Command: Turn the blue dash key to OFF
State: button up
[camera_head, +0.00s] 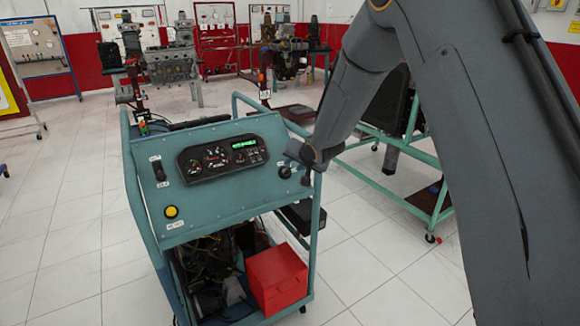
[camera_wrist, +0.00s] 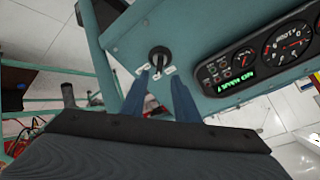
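The teal engine-trainer panel (camera_head: 225,205) has a small dark key switch (camera_head: 285,172) at its right side. In the wrist view the key switch (camera_wrist: 158,57) looks black, and I cannot make out any blue on it. Small white labels (camera_wrist: 143,69) sit around it, too small to read. My gripper (camera_wrist: 158,84) has two bluish fingers standing apart, with nothing seen between them. In the picture their tips end just below the switch; whether they touch it I cannot tell. In the head view my gripper (camera_head: 297,160) is beside the switch, its fingers unclear.
A gauge cluster (camera_head: 222,157) with a green display sits close to the key. A black switch (camera_head: 158,170) and a yellow button (camera_head: 171,211) are at the panel's left. A teal frame rail (camera_head: 270,111) surrounds the panel. A red box (camera_head: 276,278) stands below.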

aim_at(289, 166)
jog(key=shift+p+x, duration=0.7)
jog(key=shift+x, duration=2.85)
jog(key=shift+d, duration=0.1)
grip_shut()
jog(key=n+y, duration=0.1)
jog(key=n, duration=0.3)
jog(key=shift+r+n, duration=0.1)
jog(key=shift+n, duration=0.3)
jog(key=shift+r+n+y, duration=0.1)
jog(key=shift+n+y, duration=0.5)
jog(key=shift+n, duration=1.8)
